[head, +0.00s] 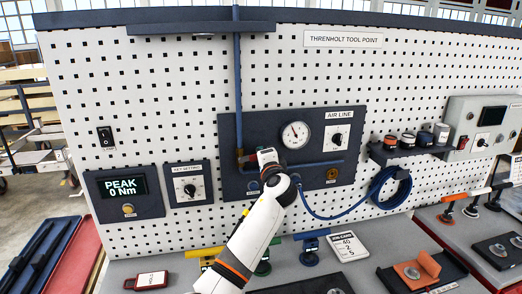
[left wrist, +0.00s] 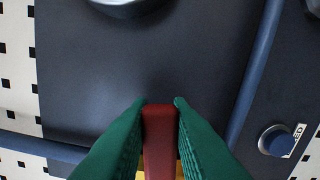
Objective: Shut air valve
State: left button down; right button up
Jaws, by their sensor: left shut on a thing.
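The air valve's red handle (left wrist: 160,145) shows in the left wrist view, held between the two green fingertips of my left gripper (left wrist: 160,106). A sliver of yellow shows below the handle. There the handle lies roughly crosswise to the blue pipe (left wrist: 40,145) at left. In the head view my left gripper (head: 262,157) is at the dark AIR LINE panel (head: 343,130), just right of the vertical blue pipe (head: 238,90). It hides most of the handle. A brass-coloured fitting (head: 240,160) shows beside it. My right gripper is in neither view.
A round gauge (head: 295,134) sits above and right of my gripper. A coiled blue hose (head: 391,188) hangs at right. A key-setting dial (head: 189,187) and a display reading PEAK 0 Nm (head: 122,190) are at left. Tools lie on the grey bench (head: 185,268) below.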

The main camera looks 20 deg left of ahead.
pick_arm(q)
jog(key=shift+f+m, duration=0.45)
jog(key=shift+m, duration=0.55)
jog(key=c, duration=1.5)
grip_release()
jog(key=shift+c, duration=0.2)
jog(key=shift+o, duration=1.1)
jog(key=shift+w+a+f, duration=0.1)
